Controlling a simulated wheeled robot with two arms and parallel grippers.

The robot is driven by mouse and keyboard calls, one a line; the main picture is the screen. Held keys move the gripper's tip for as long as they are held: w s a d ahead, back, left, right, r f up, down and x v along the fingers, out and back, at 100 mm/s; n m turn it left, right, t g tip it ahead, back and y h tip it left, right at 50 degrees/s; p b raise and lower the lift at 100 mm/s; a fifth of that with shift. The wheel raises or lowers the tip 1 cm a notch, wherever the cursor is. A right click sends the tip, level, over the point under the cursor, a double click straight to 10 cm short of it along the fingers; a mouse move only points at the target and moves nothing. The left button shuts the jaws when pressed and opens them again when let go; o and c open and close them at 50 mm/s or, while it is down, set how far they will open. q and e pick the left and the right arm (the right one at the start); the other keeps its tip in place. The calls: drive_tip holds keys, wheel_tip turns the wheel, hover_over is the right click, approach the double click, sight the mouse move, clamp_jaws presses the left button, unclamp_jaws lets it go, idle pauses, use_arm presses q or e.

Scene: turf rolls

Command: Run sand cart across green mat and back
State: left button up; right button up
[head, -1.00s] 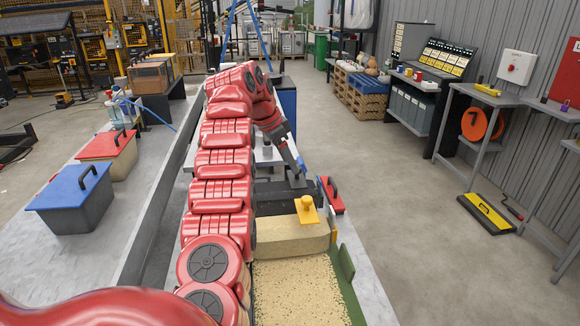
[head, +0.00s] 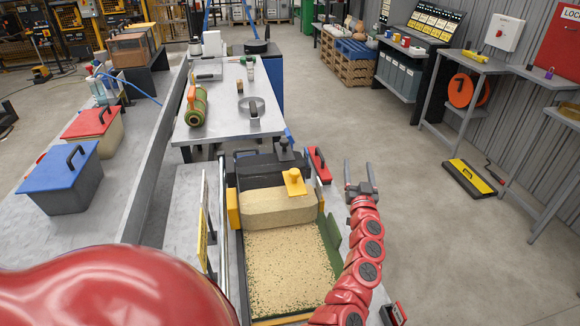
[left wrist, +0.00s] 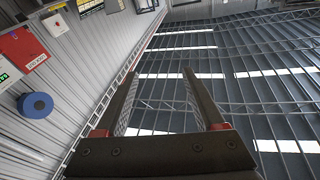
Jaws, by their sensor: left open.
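A sand-coloured block-shaped body with a yellow knob (head: 294,182), seemingly the sand cart (head: 279,210), sits on a long framed bed in the head view. A dark box (head: 262,170) adjoins its far side. In front of it lies a flat strip covered in speckled sand (head: 290,265). Green shows along the strip's right edge (head: 334,232), and any mat surface beneath is hidden. My left gripper (head: 362,178) is open and empty, upright to the right of the bed and apart from the cart. Its fingers (left wrist: 160,105) point at the roof in the left wrist view. My right gripper is not seen.
A red-handled piece (head: 319,165) sits at the bed's far right corner. A grey table (head: 215,125) beyond holds a green roll (head: 195,105). Lidded blue (head: 62,178) and red (head: 95,130) boxes stand on the left bench.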

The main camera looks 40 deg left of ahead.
sight(292, 170)
use_arm(q)
drive_tip(key=s+a+f+n+g+y, duration=0.25)
drive_tip(key=s+n+g, duration=0.2)
drive_tip(key=s, duration=0.25)
drive_tip(key=s+a+f+n+g+y, duration=0.2)
drive_tip(key=s+f+n+g, duration=0.1)
drive_tip(key=s+g, duration=0.3)
drive_tip(key=shift+t, duration=0.75)
drive_tip(key=x, duration=0.5)
drive_tip(key=p+x, duration=0.1)
drive_tip(key=x, duration=0.4)
drive_tip(key=p+x, duration=0.1)
drive_tip(key=x, duration=0.4)
drive_tip(key=shift+s+a+f, duration=0.15)
drive_tip(key=shift+a+f, duration=0.15)
drive_tip(key=shift+f, duration=0.05)
drive_tip(key=shift+a+f, duration=0.1)
drive_tip(key=shift+a, duration=0.45)
clamp_jaws()
